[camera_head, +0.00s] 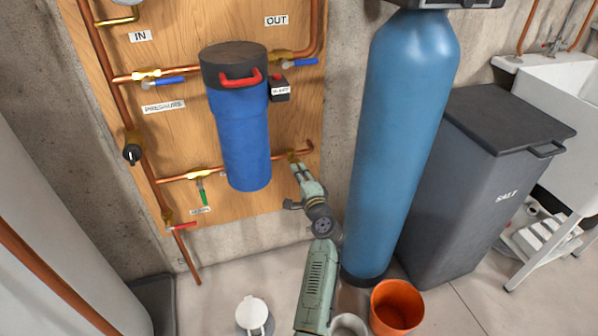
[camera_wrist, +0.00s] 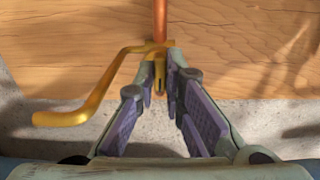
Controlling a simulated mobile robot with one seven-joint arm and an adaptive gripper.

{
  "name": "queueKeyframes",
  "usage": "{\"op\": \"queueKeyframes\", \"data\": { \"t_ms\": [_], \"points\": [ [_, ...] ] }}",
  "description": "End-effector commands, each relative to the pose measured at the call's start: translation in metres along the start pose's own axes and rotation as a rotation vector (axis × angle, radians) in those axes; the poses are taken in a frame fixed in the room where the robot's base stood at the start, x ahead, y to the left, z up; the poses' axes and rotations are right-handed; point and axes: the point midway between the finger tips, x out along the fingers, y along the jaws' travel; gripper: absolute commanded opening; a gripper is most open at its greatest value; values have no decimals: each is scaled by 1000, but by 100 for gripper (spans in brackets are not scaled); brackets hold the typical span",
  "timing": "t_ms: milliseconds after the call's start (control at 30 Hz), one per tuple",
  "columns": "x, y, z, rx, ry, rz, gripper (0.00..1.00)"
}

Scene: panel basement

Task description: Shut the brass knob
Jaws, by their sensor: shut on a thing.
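The brass knob (camera_wrist: 160,79) is at the end of a copper pipe (camera_wrist: 160,18) in the wrist view, largely hidden between my fingertips. A curved brass spout (camera_wrist: 95,104) runs from the same fitting to the left and down. My gripper (camera_wrist: 161,72) has its tips closed together on the knob, with purple pads facing each other. In the head view, the brass fitting (camera_head: 293,154) sits low on the right of the wooden panel, and my gripper (camera_head: 297,167) reaches it from below. The knob's turn angle cannot be told.
A blue filter housing (camera_head: 238,140) hangs left of my gripper. A tall blue tank (camera_head: 400,140) stands close on the right, beside a dark bin (camera_head: 480,180). An orange bucket (camera_head: 397,308) and a white jug (camera_head: 252,315) are on the floor. The wooden panel (camera_head: 175,125) carries other valves.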

Motion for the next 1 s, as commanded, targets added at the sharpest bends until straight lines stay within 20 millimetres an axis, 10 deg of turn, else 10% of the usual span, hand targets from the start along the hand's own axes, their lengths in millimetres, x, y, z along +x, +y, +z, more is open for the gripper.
{"op": "queueKeyframes", "data": {
  "t_ms": [467,767,1000],
  "points": [
    [1,-3,-1,15,3,-5,0],
    [0,-1,-1,14,2,-3,29],
    [0,-1,0,13,1,-1,30]
  ]
}}
